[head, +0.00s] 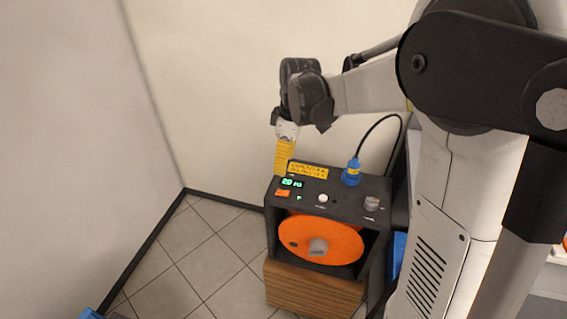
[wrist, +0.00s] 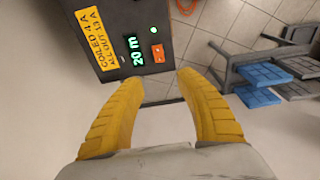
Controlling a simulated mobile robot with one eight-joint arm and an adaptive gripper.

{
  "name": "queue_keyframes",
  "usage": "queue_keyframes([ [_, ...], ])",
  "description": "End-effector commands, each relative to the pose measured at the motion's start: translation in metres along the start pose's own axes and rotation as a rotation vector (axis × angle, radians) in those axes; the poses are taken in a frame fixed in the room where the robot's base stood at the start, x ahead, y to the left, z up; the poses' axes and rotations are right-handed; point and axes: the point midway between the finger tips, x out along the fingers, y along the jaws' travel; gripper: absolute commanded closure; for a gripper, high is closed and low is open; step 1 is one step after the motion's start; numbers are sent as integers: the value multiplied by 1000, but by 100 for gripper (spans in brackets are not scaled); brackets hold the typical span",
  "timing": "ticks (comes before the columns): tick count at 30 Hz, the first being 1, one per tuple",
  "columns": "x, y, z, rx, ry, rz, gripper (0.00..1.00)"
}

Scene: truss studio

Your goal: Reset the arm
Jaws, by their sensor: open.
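My arm reaches from the right in the head view, bent at the wrist, with my gripper (head: 282,172) pointing down beside the upper left edge of a dark cable-reel box (head: 378,190). In the wrist view the two yellow fingers of my gripper (wrist: 158,85) are spread apart with nothing between them. The box's panel (wrist: 119,17) lies past the fingertips, with a green display reading "20 m" and an orange switch. Whether a fingertip touches the box cannot be told.
The box holds an orange reel (head: 335,238) and stands on a wooden block (head: 310,290). A blue plug (head: 351,173) with a black cable sits on top. Walls close in behind and at left. Blue-seated stools (wrist: 262,75) show in the wrist view.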

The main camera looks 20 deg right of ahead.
Motion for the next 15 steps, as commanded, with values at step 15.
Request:
queue_keyframes([
  [15, -46, -42, 18, 209, 58, 112, 59],
])
